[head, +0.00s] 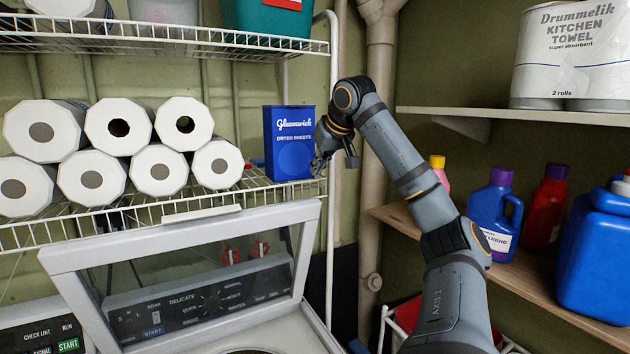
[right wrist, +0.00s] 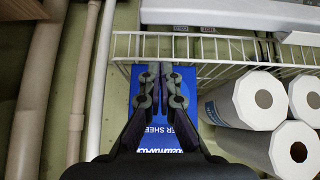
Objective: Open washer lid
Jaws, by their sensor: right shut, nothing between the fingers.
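The washer lid (head: 190,219), a pale frame around a clear window, stands raised and tilted back at the rear of the washer. The washer's control panel (head: 200,298) shows through the window. Part of the washer's white top (head: 290,335) and the dark rim of its opening show at the bottom edge. My right gripper (head: 325,162) is above and to the right of the lid, apart from it, beside a blue dryer sheets box (head: 289,150). In the right wrist view its fingers (right wrist: 160,75) are together and empty, in front of that box. My left gripper is out of view.
A wire shelf (head: 145,210) behind the lid holds several paper rolls (head: 120,125) and the box. A pipe (head: 376,130) runs upright behind my right arm. At right, wooden shelves (head: 560,285) carry bottles, including a blue jug (head: 490,212).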

